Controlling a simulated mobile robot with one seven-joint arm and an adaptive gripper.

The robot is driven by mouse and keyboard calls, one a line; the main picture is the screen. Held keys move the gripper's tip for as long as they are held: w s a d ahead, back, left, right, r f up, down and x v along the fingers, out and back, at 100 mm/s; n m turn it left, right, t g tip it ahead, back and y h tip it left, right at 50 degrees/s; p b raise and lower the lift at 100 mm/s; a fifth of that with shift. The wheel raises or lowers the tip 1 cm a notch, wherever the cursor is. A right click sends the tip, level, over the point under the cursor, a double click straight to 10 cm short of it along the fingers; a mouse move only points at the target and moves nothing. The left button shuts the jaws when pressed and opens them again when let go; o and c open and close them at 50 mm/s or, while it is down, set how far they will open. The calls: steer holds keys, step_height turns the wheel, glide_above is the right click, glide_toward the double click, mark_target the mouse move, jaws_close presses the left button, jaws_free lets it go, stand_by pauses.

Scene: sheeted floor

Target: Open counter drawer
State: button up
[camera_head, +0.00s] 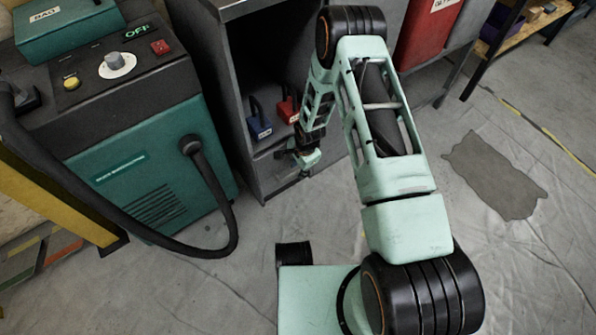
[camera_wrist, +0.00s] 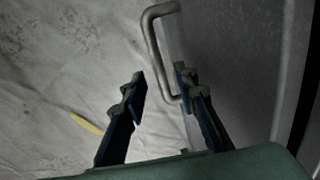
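The grey drawer front (camera_wrist: 235,60) fills the right of the wrist view. A bent grey metal handle (camera_wrist: 152,42) stands out from it. My gripper (camera_wrist: 160,76) is open, with one dark finger on each side of the handle's lower part in the picture. The right finger lies between the handle and the drawer front; I cannot tell whether either finger touches the bar. In the head view my gripper (camera_head: 305,160) is at the low front of the grey cabinet (camera_head: 215,65), below its open shelf. My arm hides much of the drawer there, and the handle is not clear.
A blue padlock (camera_head: 259,122) and a red padlock (camera_head: 287,108) sit on the cabinet's shelf. A teal machine (camera_head: 150,165) with a black hose (camera_head: 222,205) stands to the left. A red box (camera_head: 425,35) is behind my arm. The sheeted floor (camera_head: 500,265) is open at right.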

steer(key=shift+w+f, duration=0.1)
steer(key=shift+f, duration=0.35)
jaws_close()
